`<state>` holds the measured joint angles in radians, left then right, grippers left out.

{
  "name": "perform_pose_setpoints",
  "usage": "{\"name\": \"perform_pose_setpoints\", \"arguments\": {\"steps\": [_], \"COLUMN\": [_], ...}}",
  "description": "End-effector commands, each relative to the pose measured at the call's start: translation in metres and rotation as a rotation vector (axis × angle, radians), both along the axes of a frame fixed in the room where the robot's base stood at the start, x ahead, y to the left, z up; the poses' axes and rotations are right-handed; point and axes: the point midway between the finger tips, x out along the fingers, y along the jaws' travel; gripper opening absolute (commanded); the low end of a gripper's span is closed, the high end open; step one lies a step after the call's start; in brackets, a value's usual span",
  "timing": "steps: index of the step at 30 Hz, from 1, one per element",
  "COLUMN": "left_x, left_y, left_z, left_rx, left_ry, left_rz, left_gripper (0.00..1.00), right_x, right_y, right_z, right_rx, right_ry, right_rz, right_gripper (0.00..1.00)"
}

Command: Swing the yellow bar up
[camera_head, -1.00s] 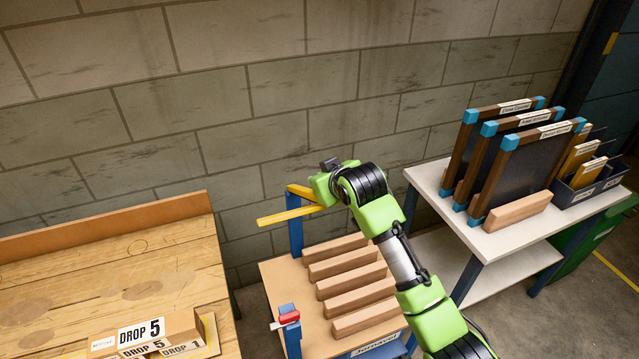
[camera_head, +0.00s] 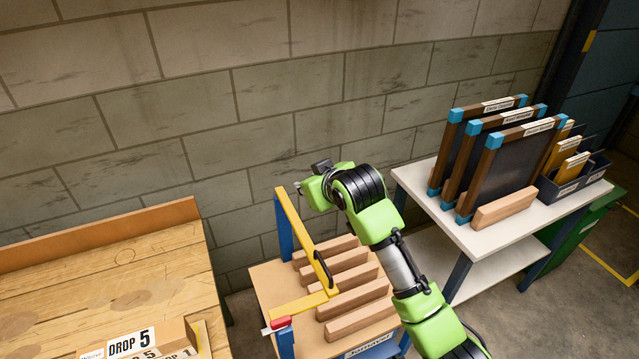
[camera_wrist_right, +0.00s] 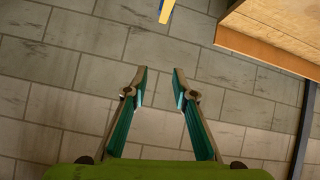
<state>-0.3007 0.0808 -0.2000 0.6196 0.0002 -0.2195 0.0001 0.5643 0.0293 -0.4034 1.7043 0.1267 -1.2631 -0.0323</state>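The yellow bar (camera_head: 303,232) is L-shaped and hinged on a blue post (camera_head: 284,225) at the back of the cart. It hangs down over the cart, its front leg reaching near a red and blue latch (camera_head: 277,325) at the front. A black handle (camera_head: 322,268) is on the bar. My right gripper (camera_wrist_right: 159,82) is open and empty in the right wrist view. In the head view my right arm ends behind the bar, near its post end; its fingers are mostly hidden there. A yellow piece (camera_wrist_right: 166,10) shows at the wrist view's top edge, apart from the fingers. My left gripper is out of view.
The cart top (camera_head: 262,283) holds several wooden slats (camera_head: 350,280). A wooden bench (camera_head: 150,275) stands left. A white table (camera_head: 425,190) with framed screens (camera_head: 510,170) stands right. A block wall (camera_head: 250,130) is close behind.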

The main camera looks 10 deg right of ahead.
Motion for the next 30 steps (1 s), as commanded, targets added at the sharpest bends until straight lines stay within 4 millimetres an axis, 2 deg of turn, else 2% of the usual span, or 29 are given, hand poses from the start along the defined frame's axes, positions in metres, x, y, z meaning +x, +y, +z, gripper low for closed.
{"name": "perform_pose_setpoints", "arguments": {"steps": [6,13,19,30], "left_x": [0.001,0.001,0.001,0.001], "left_y": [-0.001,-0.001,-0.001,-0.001], "left_z": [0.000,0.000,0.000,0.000], "left_rx": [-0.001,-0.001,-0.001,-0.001], "left_ry": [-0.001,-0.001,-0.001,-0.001], "left_rz": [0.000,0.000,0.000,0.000], "left_gripper": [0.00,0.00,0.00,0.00], "right_x": [-0.032,-0.058,-0.066,-0.066], "right_y": [-0.011,-0.019,-0.022,-0.022], "right_z": [0.026,0.044,0.050,0.050], "right_rx": [0.002,0.001,0.001,0.000], "right_ry": [-0.004,-0.002,0.000,0.000], "right_rz": [0.001,0.000,-0.001,0.000], "right_gripper": [0.25,0.25,0.25,0.25]}}
